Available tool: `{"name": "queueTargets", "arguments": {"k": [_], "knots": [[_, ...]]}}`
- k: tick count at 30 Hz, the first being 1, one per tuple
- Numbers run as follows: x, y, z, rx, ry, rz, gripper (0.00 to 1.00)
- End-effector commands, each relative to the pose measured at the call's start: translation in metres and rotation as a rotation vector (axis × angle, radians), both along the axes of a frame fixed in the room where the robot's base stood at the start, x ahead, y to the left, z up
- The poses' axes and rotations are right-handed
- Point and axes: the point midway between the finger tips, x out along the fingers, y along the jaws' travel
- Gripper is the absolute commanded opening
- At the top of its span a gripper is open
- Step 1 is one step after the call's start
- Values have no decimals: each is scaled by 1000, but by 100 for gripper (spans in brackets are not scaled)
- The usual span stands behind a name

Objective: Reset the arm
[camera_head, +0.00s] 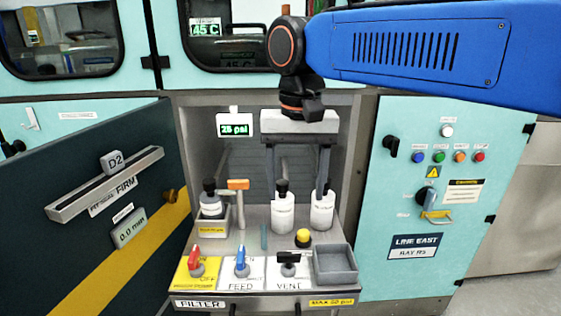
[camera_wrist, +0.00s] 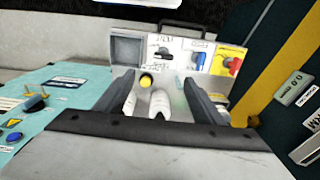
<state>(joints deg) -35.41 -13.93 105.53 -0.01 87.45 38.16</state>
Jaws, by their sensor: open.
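My blue arm (camera_head: 415,55) reaches in from the right in the head view, with its wrist hanging down over the cabinet opening. My gripper (camera_head: 296,190) points down into the cabinet, its two fingers wide apart. In the head view one white bottle (camera_head: 283,212) shows between the fingers and another (camera_head: 322,210) shows by the right finger; I cannot tell whether they touch. In the wrist view the open gripper (camera_wrist: 158,82) has two white bottle shapes (camera_wrist: 160,103) between its fingers, with nothing clamped.
A third bottle (camera_head: 211,200) stands in a holder beside an orange-headed hammer (camera_head: 239,190). A yellow button (camera_head: 303,237), red (camera_head: 194,258), blue (camera_head: 241,259) and black (camera_head: 289,259) handles and an empty grey tray (camera_head: 336,265) line the front. An open dark door (camera_head: 90,215) stands left.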

Motion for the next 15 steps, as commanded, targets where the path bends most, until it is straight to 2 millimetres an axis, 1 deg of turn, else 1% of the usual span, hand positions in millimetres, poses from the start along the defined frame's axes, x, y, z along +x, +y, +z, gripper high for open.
{"name": "queueTargets", "arguments": {"k": [5,6,9,11,15], "knots": [[-7,-49,-20,28,-51,-1,62],[-10,-61,-27,34,-68,1,62],[-18,-90,-44,46,-109,6,62],[-23,-107,-54,51,-135,8,62],[-39,-143,-81,52,-196,16,62]]}}
